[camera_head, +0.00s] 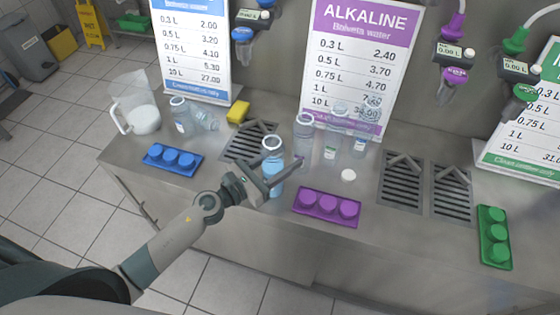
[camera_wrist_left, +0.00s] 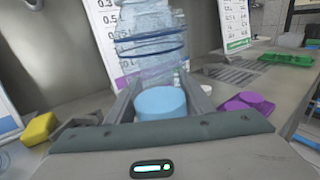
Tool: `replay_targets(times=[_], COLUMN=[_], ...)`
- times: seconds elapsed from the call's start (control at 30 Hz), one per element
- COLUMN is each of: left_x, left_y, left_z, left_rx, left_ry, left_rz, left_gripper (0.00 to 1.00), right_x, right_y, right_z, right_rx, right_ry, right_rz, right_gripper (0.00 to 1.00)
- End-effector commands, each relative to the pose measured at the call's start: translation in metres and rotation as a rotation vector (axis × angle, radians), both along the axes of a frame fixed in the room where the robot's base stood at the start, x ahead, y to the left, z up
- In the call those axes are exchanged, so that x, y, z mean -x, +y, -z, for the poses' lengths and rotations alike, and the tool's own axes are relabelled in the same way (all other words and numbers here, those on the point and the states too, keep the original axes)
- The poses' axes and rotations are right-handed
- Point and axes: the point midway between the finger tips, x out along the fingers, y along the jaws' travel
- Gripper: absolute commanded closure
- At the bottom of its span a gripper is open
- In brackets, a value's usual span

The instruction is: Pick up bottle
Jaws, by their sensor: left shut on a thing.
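Other clear bottles stand nearby, one just right of the held one (camera_head: 304,130) and another farther right (camera_head: 331,145). My right gripper is not in view.
A purple cap tray (camera_head: 327,219) lies close to the right of the gripper, a blue one (camera_head: 172,170) to the left. A white cap (camera_head: 348,175), a yellow sponge (camera_head: 238,112) and a clear jug (camera_head: 135,113) are on the counter. A green tray (camera_head: 494,258) is far right.

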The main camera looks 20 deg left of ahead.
Motion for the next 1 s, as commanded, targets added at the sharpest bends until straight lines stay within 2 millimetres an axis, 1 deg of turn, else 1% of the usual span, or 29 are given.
replay_targets(times=[0.17, 0.27, 0.43, 0.8, 1.0], left_x=[-0.001, -0.001, -0.001, 0.034, 0.053], left_y=[0.0, 0.001, 0.0, -0.049, -0.076], left_z=[-0.013, -0.025, -0.049, -0.084, -0.102], left_rx=[-0.002, -0.003, -0.004, 0.003, 0.003], left_ry=[-0.004, -0.006, -0.005, -0.002, -0.002], left_rz=[0.002, 0.002, 0.001, 0.001, 0.003], left_gripper=[0.86, 0.86, 0.86, 0.86, 0.86], right_x=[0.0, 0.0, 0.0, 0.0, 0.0], right_y=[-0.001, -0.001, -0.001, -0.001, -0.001], right_z=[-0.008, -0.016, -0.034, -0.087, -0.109], right_rx=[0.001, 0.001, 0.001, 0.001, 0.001], right_ry=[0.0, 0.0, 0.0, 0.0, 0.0], right_rz=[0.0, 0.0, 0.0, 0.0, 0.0], right_gripper=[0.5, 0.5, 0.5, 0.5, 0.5])
